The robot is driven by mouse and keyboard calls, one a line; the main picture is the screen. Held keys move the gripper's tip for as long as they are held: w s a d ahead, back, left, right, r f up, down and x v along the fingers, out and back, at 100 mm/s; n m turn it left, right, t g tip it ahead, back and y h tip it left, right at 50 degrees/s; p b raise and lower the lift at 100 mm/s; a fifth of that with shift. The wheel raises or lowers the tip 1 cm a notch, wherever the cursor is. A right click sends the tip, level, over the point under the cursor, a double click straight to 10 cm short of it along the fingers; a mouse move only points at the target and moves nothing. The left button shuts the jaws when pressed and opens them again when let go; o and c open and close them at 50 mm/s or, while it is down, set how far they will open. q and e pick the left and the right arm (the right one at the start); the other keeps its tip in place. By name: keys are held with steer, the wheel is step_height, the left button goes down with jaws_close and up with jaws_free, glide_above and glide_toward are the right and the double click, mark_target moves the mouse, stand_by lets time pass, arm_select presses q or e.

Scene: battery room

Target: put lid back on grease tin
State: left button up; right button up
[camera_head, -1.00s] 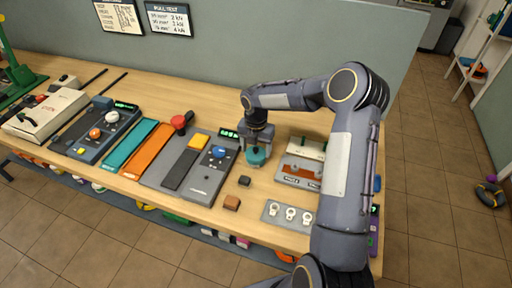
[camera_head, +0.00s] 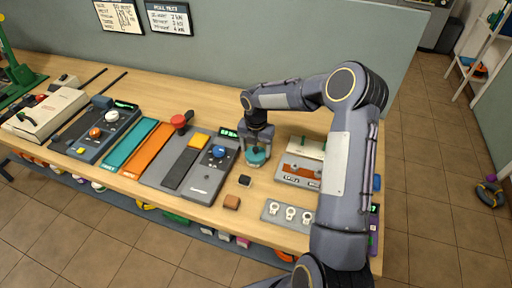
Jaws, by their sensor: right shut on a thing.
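My right gripper (camera_head: 257,147) points down over the wooden bench and is shut on a round teal piece (camera_head: 257,157), which looks like the lid of the grease tin. The fingers hide part of its top. The piece sits low, at or just above the bench, between the grey device with the blue knob and the cream-topped box. A paler edge shows beneath the teal; I cannot tell whether this is the tin, or whether lid and tin touch. My left gripper is not in view.
A grey device with a blue knob (camera_head: 220,152) stands left of the gripper. A cream-topped box (camera_head: 305,148) stands close on its right.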

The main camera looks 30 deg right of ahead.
steer(key=o, duration=1.2)
steer(key=shift+c, duration=0.2)
steer(key=shift+r+p, duration=2.6)
steer(key=shift+r, duration=0.95)
steer(key=shift+c, duration=0.4)
jaws_close()
